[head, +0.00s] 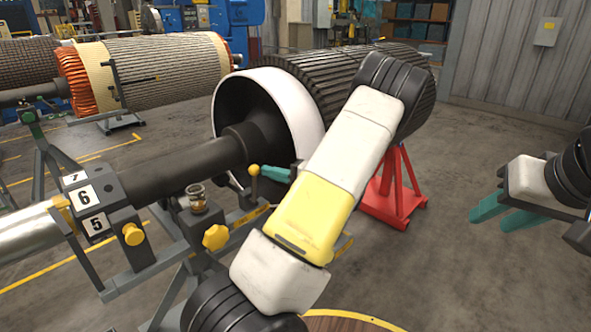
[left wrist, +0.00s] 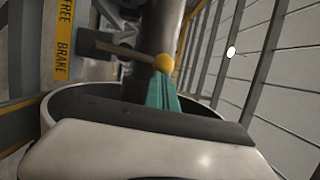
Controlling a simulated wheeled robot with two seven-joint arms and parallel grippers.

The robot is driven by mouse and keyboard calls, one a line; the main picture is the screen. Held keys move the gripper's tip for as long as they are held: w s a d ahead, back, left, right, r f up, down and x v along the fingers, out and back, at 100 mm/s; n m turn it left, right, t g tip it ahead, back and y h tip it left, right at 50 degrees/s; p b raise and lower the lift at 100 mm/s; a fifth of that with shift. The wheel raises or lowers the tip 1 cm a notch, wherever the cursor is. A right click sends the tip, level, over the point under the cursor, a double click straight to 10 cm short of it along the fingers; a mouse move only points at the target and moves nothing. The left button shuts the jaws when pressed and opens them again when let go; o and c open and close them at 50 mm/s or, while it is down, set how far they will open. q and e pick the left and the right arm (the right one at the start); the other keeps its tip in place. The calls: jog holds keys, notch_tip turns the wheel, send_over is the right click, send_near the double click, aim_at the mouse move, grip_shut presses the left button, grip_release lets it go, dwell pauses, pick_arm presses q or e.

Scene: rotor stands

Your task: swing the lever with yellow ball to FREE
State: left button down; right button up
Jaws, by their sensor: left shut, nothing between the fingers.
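The lever's yellow ball (head: 254,169) stands in front of the large white-rimmed drum, on a thin rod rising from the stand. In the left wrist view the ball (left wrist: 163,63) sits at the end of a rod from a dark block. The yellow plate (left wrist: 64,40) beside it reads FREE and BRAKE; which word the lever stands at I cannot tell. My left gripper (head: 270,172) is shut and empty, its teal fingertips right at the ball; whether they touch it I cannot tell. My right gripper (head: 488,214) is open and empty, far to the right.
A dark shaft (head: 180,160) runs into the white-rimmed drum (head: 300,100) behind the lever. The stand carries yellow knobs (head: 215,237), a small jar (head: 197,198) and numbered blocks (head: 85,196). A red stand (head: 393,205) supports the rotor. The floor at right is clear.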

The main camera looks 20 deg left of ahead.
aim_at(255, 177)
pick_arm(q)
jog(key=s+n, duration=0.1)
jog(key=s+a+n+h, duration=0.1)
jog(key=s+n, duration=0.1)
jog(key=s+a+n, duration=0.1)
jog(key=s, duration=0.1)
jog(key=shift+s+a+r+n+h, duration=0.1)
jog(key=shift+r+n+h, duration=0.25)
jog(key=shift+n+h, duration=0.05)
jog(key=shift+s+a+f+n+t, duration=0.15)
jog(key=shift+s+a+f+n, duration=0.15)
jog(key=shift+s, duration=0.4)
jog(key=shift+s+a+f+n+t, duration=0.1)
jog(key=shift+s+a+n+t, duration=0.1)
jog(key=shift+s+n, duration=0.35)
jog(key=shift+s, duration=0.15)
